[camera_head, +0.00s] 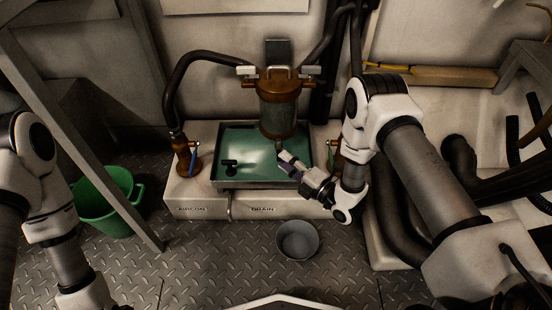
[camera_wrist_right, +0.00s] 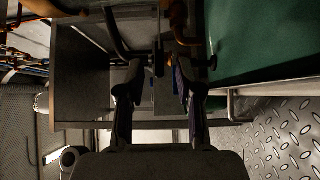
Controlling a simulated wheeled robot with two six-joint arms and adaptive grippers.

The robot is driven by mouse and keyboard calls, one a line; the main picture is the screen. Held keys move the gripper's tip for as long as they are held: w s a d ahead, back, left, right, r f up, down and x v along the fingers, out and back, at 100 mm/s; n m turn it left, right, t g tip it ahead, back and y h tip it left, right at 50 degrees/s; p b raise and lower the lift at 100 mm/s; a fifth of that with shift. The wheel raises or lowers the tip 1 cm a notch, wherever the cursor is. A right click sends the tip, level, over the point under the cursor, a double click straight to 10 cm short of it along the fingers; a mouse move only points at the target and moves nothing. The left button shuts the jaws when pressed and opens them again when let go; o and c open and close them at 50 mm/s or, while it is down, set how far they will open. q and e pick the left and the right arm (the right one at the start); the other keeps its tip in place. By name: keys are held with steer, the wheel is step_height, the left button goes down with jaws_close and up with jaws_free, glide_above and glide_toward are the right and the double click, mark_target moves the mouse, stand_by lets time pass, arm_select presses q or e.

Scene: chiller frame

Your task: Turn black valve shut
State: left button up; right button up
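A small black handle-like part (camera_head: 230,163) shows in the left half of the green-bottomed tray (camera_head: 222,140) in the head view; it may be the black valve. My right gripper (camera_head: 284,160) is over the right part of the tray, below the brass and grey canister (camera_head: 278,105) and apart from the black part. In the right wrist view its two fingers (camera_wrist_right: 159,85) stand apart. A thin dark upright piece shows beyond and between them; I cannot tell what it is. My left arm is at the left edge, and its gripper is out of view.
A valve with a blue handle (camera_head: 194,153) stands left of the tray. An orange-brown fitting (camera_head: 335,150) at the right is partly hidden by my arm. A green bucket (camera_head: 100,205) and a grey bucket (camera_head: 298,240) stand on the floor. Thick black hoses lie at the right.

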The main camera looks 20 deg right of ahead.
mark_target(279, 150)
steer(key=b+x, duration=0.1)
steer(key=x, duration=0.2)
steer(key=shift+f, duration=0.15)
steer(key=shift+w+a, duration=0.1)
steer(key=shift+w, duration=0.1)
jaws_close()
arm_select(q)
steer(key=shift+f, duration=0.8)
steer(key=shift+r+p, duration=0.7)
steer(key=shift+p, duration=0.1)
arm_select(e)
steer(key=n+g+y, duration=0.1)
steer(key=d+n+g+y, duration=0.1)
steer(key=n+g+y, duration=0.1)
steer(key=y, duration=0.1)
steer(key=shift+s+d, duration=0.15)
steer(key=shift+d, duration=0.15)
